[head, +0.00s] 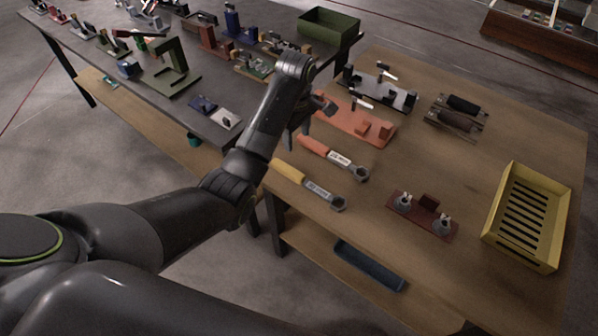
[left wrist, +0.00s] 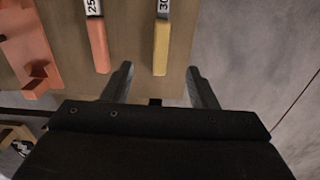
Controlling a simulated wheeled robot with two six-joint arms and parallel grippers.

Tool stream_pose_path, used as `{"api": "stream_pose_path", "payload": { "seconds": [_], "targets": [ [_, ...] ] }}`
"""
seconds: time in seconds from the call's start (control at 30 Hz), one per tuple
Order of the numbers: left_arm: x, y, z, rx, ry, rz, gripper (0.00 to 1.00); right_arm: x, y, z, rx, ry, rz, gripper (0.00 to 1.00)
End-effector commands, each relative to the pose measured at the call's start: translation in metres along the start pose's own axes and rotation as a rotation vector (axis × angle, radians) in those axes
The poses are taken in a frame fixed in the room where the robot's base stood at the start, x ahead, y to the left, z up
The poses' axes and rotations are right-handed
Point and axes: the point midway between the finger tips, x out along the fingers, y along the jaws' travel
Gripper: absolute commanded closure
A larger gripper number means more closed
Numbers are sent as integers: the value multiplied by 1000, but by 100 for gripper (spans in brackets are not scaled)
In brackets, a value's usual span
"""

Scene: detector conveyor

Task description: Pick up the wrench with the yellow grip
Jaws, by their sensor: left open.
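The wrench with the yellow grip (head: 289,172) lies on the wooden table near its left edge, its grey head pointing right. In the left wrist view its yellow grip (left wrist: 162,48) is ahead of my left gripper (left wrist: 160,68), lined up between the two spread fingers. The fingers are open, and nothing is clamped. In the head view my left gripper (head: 308,118) hangs behind the wrenches, partly hidden by its own arm. A second wrench with an orange-red grip (head: 313,145) lies beside it; that grip (left wrist: 98,45) is left of the fingers. My right gripper is not seen.
An orange fixture (head: 350,118) is close behind the wrenches. A dark red stand (head: 424,214) and a yellow slotted crate (head: 555,222) are to the right. A dark table (head: 190,105) with several parts is at the left.

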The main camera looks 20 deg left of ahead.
Motion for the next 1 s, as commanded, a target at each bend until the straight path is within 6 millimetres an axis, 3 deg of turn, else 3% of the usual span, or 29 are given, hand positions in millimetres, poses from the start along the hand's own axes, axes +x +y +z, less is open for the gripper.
{"api": "stream_pose_path", "payload": {
  "seconds": [0.13, 0.57, 0.8, 1.0],
  "targets": [
    [-8, 4, 2, -27, -1, -10, 47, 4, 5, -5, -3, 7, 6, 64],
    [43, 4, 2, -27, 0, -9, 47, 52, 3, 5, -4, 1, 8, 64],
    [86, 2, 2, -28, -1, -13, 47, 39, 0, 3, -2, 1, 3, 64],
    [108, 2, 2, -26, 0, -10, 47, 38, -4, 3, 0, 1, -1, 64]
  ]
}}
